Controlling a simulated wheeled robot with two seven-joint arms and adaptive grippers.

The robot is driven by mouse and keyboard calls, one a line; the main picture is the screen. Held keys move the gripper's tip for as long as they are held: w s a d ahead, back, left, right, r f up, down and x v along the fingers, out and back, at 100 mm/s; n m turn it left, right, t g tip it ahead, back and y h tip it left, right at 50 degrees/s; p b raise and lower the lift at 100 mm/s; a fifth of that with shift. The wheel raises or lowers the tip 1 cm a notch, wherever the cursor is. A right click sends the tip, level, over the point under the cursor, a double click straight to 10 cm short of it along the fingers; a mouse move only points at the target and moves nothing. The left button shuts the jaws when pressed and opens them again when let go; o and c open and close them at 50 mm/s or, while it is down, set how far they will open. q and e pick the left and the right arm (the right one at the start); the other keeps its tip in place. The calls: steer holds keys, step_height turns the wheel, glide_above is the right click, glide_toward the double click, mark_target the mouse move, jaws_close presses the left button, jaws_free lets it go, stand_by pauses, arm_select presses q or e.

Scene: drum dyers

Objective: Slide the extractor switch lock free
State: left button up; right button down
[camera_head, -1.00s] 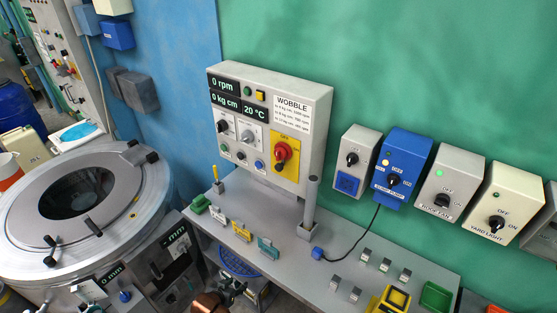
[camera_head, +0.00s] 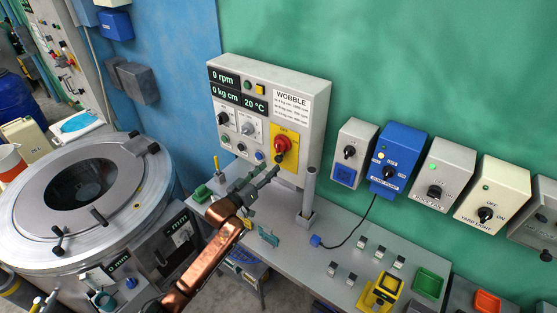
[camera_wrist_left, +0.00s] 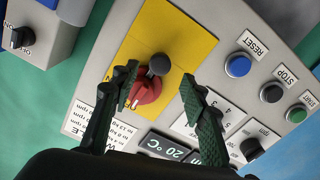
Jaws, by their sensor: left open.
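The extractor's red rotary switch (camera_head: 284,143) sits on a yellow plate (camera_head: 291,163) on the white control box. The wrist view, which is turned over, shows the red switch (camera_wrist_left: 147,92) with a dark round knob (camera_wrist_left: 159,64) beside it on the yellow plate. I cannot tell whether this knob is the lock. My left gripper (camera_head: 264,178) is in front of the box, just below the switch. In the wrist view its open fingers (camera_wrist_left: 158,84) stand either side of the switch and knob, with nothing gripped. My right gripper is not in view.
A grey post (camera_head: 309,188) stands on the bench close right of the gripper. Blue, black and green buttons (camera_wrist_left: 238,66) lie to one side of the fingers. Several wall switch boxes, including a blue one (camera_head: 395,160), hang to the right. The drum (camera_head: 80,187) is at left.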

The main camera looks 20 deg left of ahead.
mark_target(277, 161)
arm_select(q)
steer(key=x, duration=0.7)
steer(key=shift+w+f, duration=0.1)
steer(key=shift+c, duration=0.7)
jaws_close()
